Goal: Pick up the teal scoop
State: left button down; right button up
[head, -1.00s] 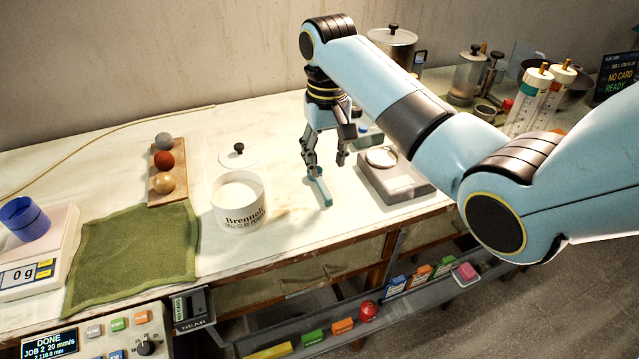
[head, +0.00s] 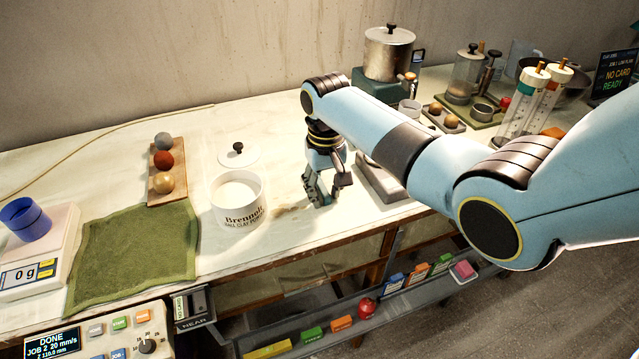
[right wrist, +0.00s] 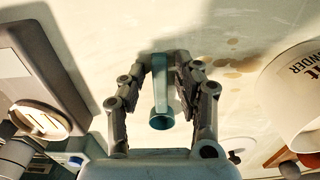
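The teal scoop (right wrist: 161,100) shows in the right wrist view, its handle running between the two fingers and its round cup toward the palm. My right gripper (right wrist: 167,68) is open around it, with a finger on each side and a small gap beside the handle. In the head view my right gripper (head: 320,197) is low at the worktop, right of the white Brennolt tub (head: 240,203), and hides most of the scoop. My left gripper is not in view.
A grey device (head: 380,182) stands just right of the gripper, partly behind my arm. The tub's lid (head: 238,155) lies behind the tub. A green cloth (head: 135,250) and a board with three balls (head: 164,172) are at left. The worktop's front edge is close.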

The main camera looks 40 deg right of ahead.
grip_shut()
